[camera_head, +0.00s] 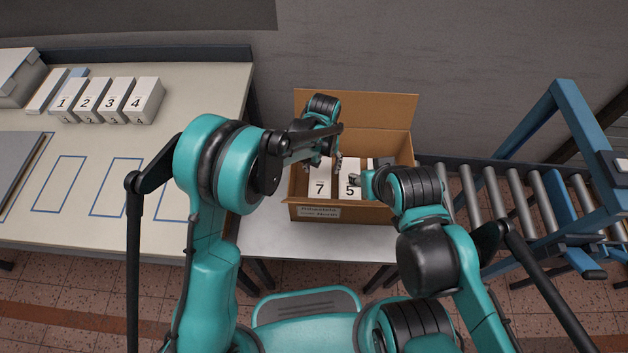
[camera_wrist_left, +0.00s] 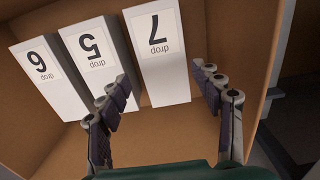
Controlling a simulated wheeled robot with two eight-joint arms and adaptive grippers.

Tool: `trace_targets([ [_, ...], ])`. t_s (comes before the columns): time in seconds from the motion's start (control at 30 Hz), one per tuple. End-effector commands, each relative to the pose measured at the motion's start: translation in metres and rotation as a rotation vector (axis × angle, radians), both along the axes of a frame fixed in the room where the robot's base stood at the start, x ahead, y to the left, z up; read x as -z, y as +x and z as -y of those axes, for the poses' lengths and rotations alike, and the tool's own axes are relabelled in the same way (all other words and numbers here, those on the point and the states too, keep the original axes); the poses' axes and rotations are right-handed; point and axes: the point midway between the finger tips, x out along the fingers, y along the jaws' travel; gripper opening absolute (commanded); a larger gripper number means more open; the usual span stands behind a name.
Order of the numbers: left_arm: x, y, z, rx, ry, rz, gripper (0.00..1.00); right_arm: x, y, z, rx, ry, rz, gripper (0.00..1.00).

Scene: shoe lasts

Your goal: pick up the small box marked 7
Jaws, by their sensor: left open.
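The small white box marked 7 (camera_head: 320,189) stands in the open cardboard carton (camera_head: 335,213), left of the box marked 5 (camera_head: 350,190). In the left wrist view the box marked 7 (camera_wrist_left: 165,80) shows upside down, with the word "drop" on its label. My left gripper (camera_wrist_left: 162,78) is open, with one finger on each side of that box in the picture; contact cannot be told. In the head view the left gripper (camera_head: 325,158) reaches down into the carton. My right gripper (camera_head: 361,181) is at the carton's right part, partly hidden by its arm.
Boxes marked 5 (camera_wrist_left: 97,58) and 6 (camera_wrist_left: 48,80) stand beside box 7 in the carton. Several numbered boxes (camera_head: 108,98) line the table (camera_head: 190,90) at left, behind blue outlined spaces. A roller conveyor (camera_head: 515,195) is at right.

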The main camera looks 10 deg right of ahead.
Motion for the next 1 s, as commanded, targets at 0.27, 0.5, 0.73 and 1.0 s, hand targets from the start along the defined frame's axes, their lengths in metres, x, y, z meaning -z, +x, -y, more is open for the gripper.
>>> trace_targets([
  [0.27, 0.032, 0.000, 0.000, 0.001, 0.000, 0.000, 0.66, 0.016, 0.000, 0.000, 0.000, 0.000, 0.000, 0.40],
  [0.5, 0.060, 0.000, -0.001, 0.000, 0.000, 0.000, 0.66, 0.032, 0.000, 0.000, 0.000, 0.000, 0.000, 0.40],
  [0.73, 0.085, 0.000, -0.001, 0.001, 0.000, 0.000, 0.66, 0.042, 0.000, 0.000, 0.000, 0.000, 0.000, 0.40],
  [1.0, 0.083, 0.000, -0.001, 0.001, 0.000, 0.000, 0.42, 0.040, 0.000, 0.000, 0.000, 0.000, 0.000, 0.40],
])
